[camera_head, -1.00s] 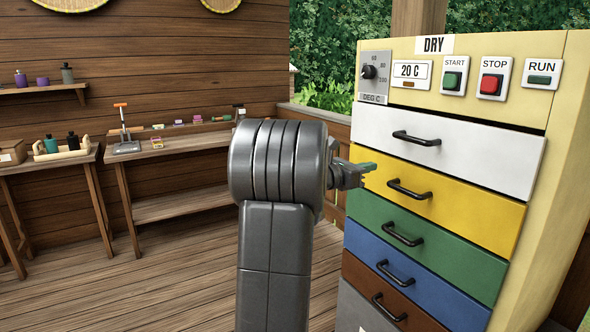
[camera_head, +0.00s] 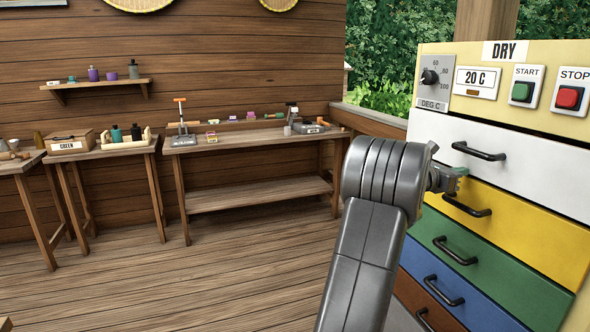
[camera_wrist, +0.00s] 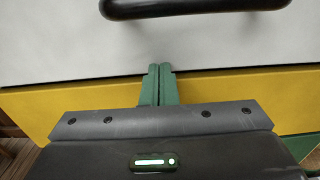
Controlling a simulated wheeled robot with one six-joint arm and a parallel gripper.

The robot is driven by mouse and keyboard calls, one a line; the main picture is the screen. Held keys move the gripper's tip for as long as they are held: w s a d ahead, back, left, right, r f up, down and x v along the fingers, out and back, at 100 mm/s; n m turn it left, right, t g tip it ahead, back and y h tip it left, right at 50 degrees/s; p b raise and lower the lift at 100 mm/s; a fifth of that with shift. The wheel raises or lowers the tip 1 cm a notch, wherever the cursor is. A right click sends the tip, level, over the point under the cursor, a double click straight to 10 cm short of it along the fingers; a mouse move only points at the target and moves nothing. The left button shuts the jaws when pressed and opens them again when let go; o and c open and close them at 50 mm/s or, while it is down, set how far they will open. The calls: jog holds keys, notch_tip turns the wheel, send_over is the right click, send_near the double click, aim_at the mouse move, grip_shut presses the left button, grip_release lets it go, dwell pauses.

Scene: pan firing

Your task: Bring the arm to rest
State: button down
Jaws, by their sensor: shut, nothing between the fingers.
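My gripper (camera_head: 459,171) is at the right in the head view, in front of the dryer cabinet's white drawer (camera_head: 530,160) and yellow drawer (camera_head: 530,229). In the wrist view my gripper (camera_wrist: 160,68) shows its two green fingers side by side, shut and empty. Their tips overlap the lower part of the white drawer (camera_wrist: 60,45) in the picture, below its black handle (camera_wrist: 190,8). The yellow drawer (camera_wrist: 50,105) lies behind the finger bases. I cannot tell whether the fingertips touch the cabinet.
The dryer cabinet also has a green drawer (camera_head: 480,262) and a blue drawer (camera_head: 465,296); the drawers look closed. A workbench (camera_head: 240,142) with small tools and a side table (camera_head: 110,148) stand along the wooden wall. The plank floor (camera_head: 150,285) at left is clear.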

jog(key=shift+v, duration=1.45)
jog(key=shift+f, duration=0.1)
jog(key=shift+w+d+f+b, duration=0.1)
jog(key=shift+w+d+b, duration=0.15)
jog(key=shift+d, duration=0.3)
jog(key=shift+w+d+f+b, duration=0.1)
jog(key=shift+w+d+b, duration=0.05)
jog(key=shift+w+d, duration=0.3)
jog(key=p+v, duration=0.2)
jog(key=v, duration=3.4)
jog(key=shift+s+a+r, duration=0.3)
jog(key=shift+s+r, duration=0.1)
